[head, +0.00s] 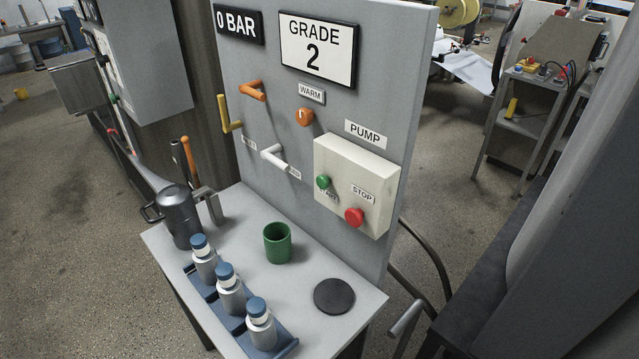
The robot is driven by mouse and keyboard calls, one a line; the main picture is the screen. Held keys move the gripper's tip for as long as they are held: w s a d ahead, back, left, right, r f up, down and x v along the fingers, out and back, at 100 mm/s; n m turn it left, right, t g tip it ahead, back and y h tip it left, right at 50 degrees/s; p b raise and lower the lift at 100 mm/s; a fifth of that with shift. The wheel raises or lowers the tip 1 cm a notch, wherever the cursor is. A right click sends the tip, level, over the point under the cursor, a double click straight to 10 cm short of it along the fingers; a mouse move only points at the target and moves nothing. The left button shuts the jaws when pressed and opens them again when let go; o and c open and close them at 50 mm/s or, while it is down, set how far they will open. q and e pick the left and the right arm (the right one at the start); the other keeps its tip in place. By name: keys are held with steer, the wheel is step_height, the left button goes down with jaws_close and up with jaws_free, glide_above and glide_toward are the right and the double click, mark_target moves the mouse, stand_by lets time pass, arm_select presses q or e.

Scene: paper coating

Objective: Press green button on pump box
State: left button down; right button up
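The pump box (357,185) is a cream box fixed to the grey panel (236,85), under a PUMP label (366,133). Its green button (323,182) sticks out at the left of the box front, above a partly covered START label. The red button (354,216) is to the lower right, below the STOP label (362,194). Nothing covers the green button from this view. I see neither of my grippers in the head view.
Levers (273,156) and an orange knob (305,116) stick out left of the box. Signs read 0 BAR (238,23) and GRADE 2 (317,47). The shelf below holds a grey jug (178,216), green cup (277,243), black disc (334,296) and blue-capped bottles (230,289).

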jaws_close()
stand_by(0.9)
